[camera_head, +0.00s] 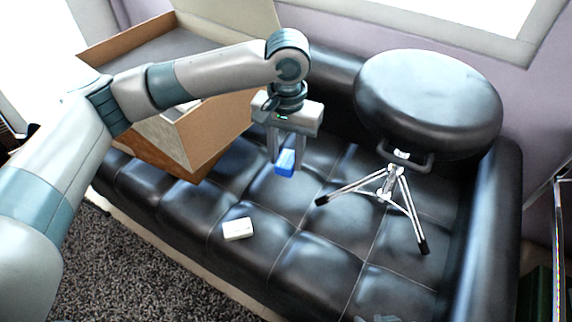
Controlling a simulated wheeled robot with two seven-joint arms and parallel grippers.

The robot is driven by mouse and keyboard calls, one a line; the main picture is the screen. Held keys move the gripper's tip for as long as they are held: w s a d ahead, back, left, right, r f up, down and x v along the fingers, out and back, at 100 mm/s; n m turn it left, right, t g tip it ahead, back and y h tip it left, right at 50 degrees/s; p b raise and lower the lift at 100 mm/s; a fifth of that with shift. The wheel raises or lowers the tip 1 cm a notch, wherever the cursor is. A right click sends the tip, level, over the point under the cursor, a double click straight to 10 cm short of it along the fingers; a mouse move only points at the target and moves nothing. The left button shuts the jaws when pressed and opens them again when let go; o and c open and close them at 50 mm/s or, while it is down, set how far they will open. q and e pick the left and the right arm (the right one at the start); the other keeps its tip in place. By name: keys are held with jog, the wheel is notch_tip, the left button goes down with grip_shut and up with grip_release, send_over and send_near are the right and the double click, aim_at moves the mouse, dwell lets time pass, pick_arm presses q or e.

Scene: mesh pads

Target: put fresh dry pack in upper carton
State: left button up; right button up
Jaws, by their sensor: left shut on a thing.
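My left gripper (286,164) points down over the black sofa, shut on a small blue pack (285,168). The pack hangs between the fingertips, apart from the carton. An upper open carton (215,130) stands to its left, with a raised flap, and seems to rest on a lower carton (150,158). My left arm crosses in front of the carton and hides part of its opening. A small white pack (238,229) lies on the sofa seat. A small grey-blue piece, perhaps my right gripper (380,318), shows at the bottom edge; its jaws cannot be made out.
A dark shaggy rug (100,270) is on the floor at lower left. The seat around the white pack is clear.

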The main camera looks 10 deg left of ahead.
pick_arm(q)
jog(key=shift+w+a+r+n, duration=0.15)
jog(key=shift+w+r+n, duration=0.05)
jog(key=shift+r+n, duration=0.45)
jog(key=shift+w+a+r+n, duration=0.2)
jog(key=shift+r+n, duration=0.35)
jog(key=shift+r, duration=0.2)
jog(key=shift+s, duration=0.15)
